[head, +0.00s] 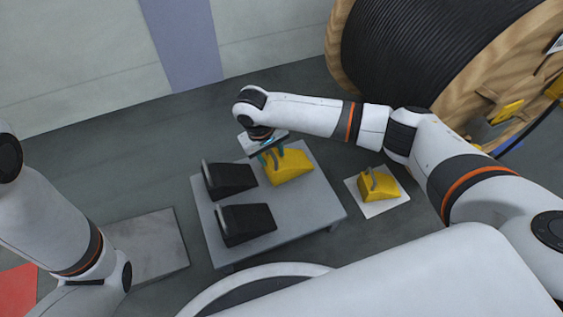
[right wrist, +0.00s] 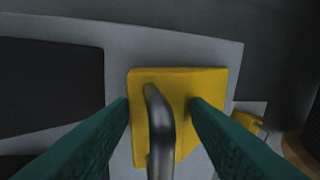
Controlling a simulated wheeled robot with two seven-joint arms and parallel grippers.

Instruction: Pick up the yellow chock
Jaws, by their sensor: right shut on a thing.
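A yellow chock (head: 289,168) with a grey bar handle sits on the grey table, at its far right corner. My right gripper (head: 270,154) is over this chock and shut on its handle. In the right wrist view the handle of the yellow chock (right wrist: 178,88) stands between the two teal fingers (right wrist: 160,108). The chock appears to rest on the table top; I cannot tell any gap under it. My left arm shows at the left edge, but its gripper is out of view.
Two black chocks (head: 229,180) (head: 246,224) share the grey table (head: 315,203). Another yellow chock (head: 379,186) sits on a white sheet (head: 396,208) right of the table. A large cable reel (head: 420,50) stands behind. A grey plate (head: 150,245) lies at left.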

